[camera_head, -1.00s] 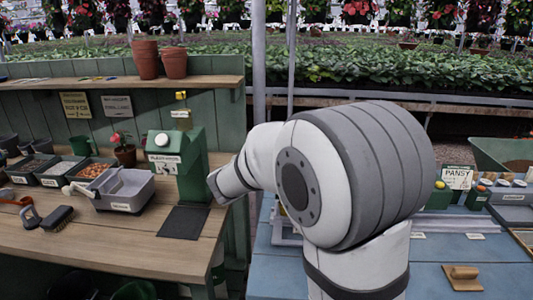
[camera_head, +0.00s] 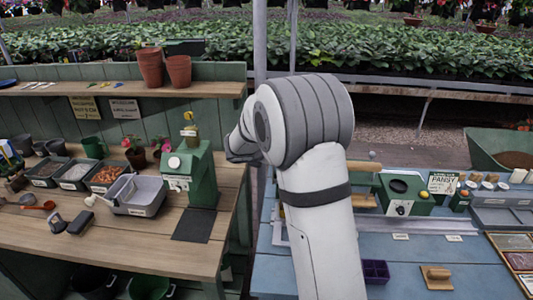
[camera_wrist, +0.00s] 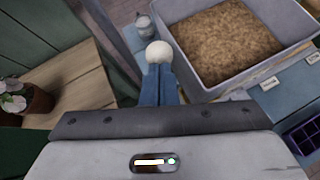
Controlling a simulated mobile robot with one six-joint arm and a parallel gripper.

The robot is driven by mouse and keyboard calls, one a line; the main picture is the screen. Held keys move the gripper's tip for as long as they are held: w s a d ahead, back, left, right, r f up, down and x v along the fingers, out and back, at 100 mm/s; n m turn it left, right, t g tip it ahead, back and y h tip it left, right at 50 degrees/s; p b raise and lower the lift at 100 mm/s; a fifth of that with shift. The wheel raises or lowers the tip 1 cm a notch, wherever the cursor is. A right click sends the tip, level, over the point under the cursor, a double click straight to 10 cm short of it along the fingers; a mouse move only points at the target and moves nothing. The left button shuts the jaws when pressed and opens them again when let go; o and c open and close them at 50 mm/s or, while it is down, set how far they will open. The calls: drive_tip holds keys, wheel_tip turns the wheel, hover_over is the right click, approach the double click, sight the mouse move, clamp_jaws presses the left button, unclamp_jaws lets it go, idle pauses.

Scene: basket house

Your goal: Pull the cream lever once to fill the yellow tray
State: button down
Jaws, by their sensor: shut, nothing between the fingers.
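In the wrist view, my gripper (camera_wrist: 160,88) shows as blue fingers, shut and empty. A cream ball-shaped knob (camera_wrist: 158,52) lies just beyond the fingertips in the picture; I cannot tell whether they touch, or whether it is the lever's end. In the head view, my fingers are hidden by the arm. A green dispenser (camera_head: 203,178) with a round cream knob (camera_head: 174,162) stands on the wooden bench. A second green box (camera_head: 405,194) stands on the blue bench. I cannot make out a yellow tray in either view.
A grey tub of brown material (camera_wrist: 225,42) is right of my fingers in the wrist view. A grey tray (camera_head: 140,195) sits left of the dispenser on the wooden bench (camera_head: 130,247). A purple tray (camera_head: 376,271) lies on the blue bench (camera_head: 405,262). A gap separates the benches.

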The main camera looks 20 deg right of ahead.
drive_tip(key=shift+w+d+r+p, duration=0.25)
drive_tip(key=shift+w+p, duration=0.05)
drive_tip(key=shift+w, duration=0.25)
drive_tip(key=shift+r, duration=0.15)
drive_tip(key=w+r+p+v, duration=0.1)
drive_tip(key=p+v, duration=0.4)
drive_tip(key=v, duration=0.4)
drive_tip(key=shift+r, duration=0.35)
drive_tip(key=shift+s+a, duration=0.1)
